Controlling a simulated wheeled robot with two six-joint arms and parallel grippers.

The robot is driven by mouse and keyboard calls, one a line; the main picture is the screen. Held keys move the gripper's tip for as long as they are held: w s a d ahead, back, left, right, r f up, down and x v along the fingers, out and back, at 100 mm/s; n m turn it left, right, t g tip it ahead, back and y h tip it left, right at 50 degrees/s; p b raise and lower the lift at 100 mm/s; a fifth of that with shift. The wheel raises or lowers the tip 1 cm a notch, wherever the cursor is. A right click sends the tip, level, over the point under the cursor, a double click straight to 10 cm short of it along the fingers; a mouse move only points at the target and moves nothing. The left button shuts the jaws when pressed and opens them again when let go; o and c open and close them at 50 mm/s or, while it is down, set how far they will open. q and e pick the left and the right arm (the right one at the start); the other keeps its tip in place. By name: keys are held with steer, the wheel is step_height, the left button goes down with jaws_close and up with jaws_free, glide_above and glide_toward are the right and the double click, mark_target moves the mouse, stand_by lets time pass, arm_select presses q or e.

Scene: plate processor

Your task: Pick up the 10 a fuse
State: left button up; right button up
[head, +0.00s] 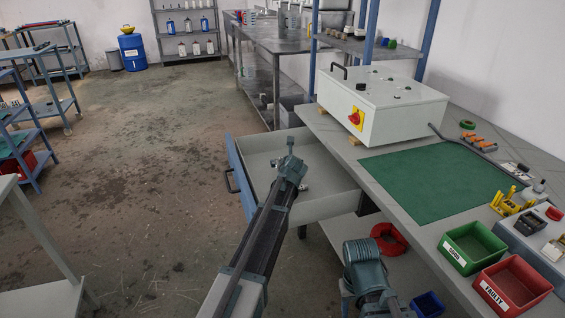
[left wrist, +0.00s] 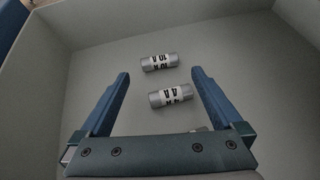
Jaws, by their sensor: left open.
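The 10 A fuse (left wrist: 160,62) is a small silver-capped cylinder with a white label, lying on the floor of the open drawer (head: 262,160). In the left wrist view it lies just beyond and between the fingertips. A second fuse marked 4 A (left wrist: 170,95) lies nearer, between the fingers. My left gripper (left wrist: 160,74) is open and empty above both fuses; in the head view it reaches down into the drawer (head: 290,158). A small pale thing (left wrist: 200,129) is mostly hidden behind the gripper body. My right gripper is not visible; only part of that arm shows.
The drawer walls (left wrist: 50,70) surround the left gripper. A white box with a red-yellow switch (head: 385,100), a green mat (head: 430,180), a green GOOD bin (head: 472,247) and a red FAULTY bin (head: 511,285) stand on the bench at right.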

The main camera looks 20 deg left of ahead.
arm_select(q)
steer(key=b+x, duration=0.1)
steer(key=x, duration=0.3)
steer(key=shift+w+a+f+b, duration=0.1)
steer(key=shift+w+b, duration=0.25)
steer(key=shift+b, duration=0.05)
steer(key=shift+s, duration=0.1)
steer(key=c, duration=1.3)
steer(key=shift+r, duration=0.25)
step_height(320, 180, up, 3)
steer(key=p, duration=0.3)
steer(key=shift+p, duration=0.3)
steer(key=shift+s+r+p, duration=0.15)
steer(key=shift+r+p, duration=0.2)
steer(key=shift+r, duration=0.05)
steer(key=s, duration=0.5)
steer(key=s+d, duration=0.1)
steer(key=s, duration=0.4)
steer(key=s+r+p, duration=0.1)
steer(key=s, duration=0.4)
steer(key=shift+s+d, duration=0.15)
steer(key=shift+s, duration=0.2)
